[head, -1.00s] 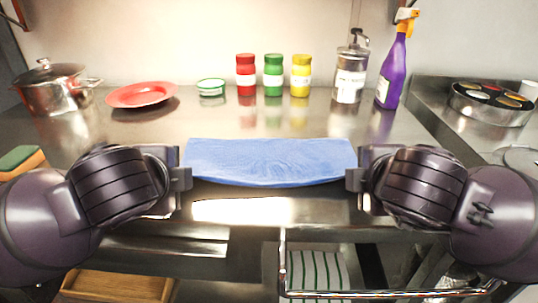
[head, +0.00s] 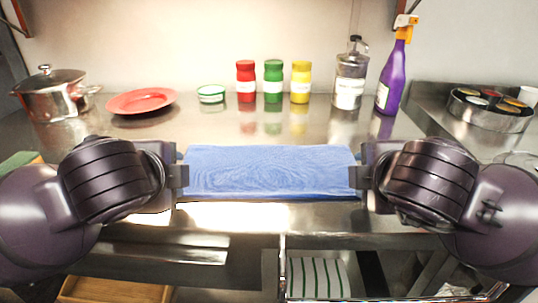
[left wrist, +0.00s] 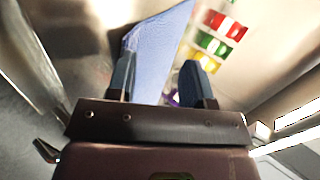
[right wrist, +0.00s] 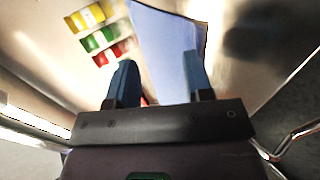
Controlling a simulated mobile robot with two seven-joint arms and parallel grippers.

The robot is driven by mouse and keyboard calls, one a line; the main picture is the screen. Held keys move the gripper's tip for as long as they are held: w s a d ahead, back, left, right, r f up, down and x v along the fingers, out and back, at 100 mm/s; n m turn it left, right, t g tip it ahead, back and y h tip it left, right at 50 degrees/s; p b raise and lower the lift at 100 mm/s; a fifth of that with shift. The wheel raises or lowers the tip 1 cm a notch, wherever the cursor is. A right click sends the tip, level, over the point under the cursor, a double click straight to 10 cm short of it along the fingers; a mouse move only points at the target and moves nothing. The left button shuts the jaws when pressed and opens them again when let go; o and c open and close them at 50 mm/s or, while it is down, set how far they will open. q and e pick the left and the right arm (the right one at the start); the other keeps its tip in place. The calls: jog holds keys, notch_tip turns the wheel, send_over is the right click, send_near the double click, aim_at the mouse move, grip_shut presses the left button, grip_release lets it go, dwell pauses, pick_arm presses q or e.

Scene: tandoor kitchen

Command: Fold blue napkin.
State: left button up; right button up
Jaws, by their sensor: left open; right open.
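The blue napkin (head: 268,172) lies flat on the steel counter as a wide, short rectangle, its front edge close to the counter's front edge. My left gripper (head: 184,178) is at its left end and my right gripper (head: 358,178) is at its right end. In the left wrist view the open fingers (left wrist: 158,66) are spread, with the napkin (left wrist: 160,40) beyond and partly between them. In the right wrist view the fingers (right wrist: 160,62) are also apart, with the napkin (right wrist: 165,35) between and beyond them. Neither gripper holds the napkin.
A pot (head: 52,95) and red plate (head: 141,100) are at left. The counter directly behind the napkin is clear.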

pick_arm(q)
notch_tip(320, 180, up, 7)
jog(key=s, duration=0.2)
jog(key=shift+s+r, duration=0.2)
pick_arm(e)
notch_tip(320, 180, up, 8)
jog(key=s, duration=0.2)
jog(key=shift+s+f, duration=0.15)
jog(key=shift+s, duration=0.05)
jog(key=shift+a, duration=0.1)
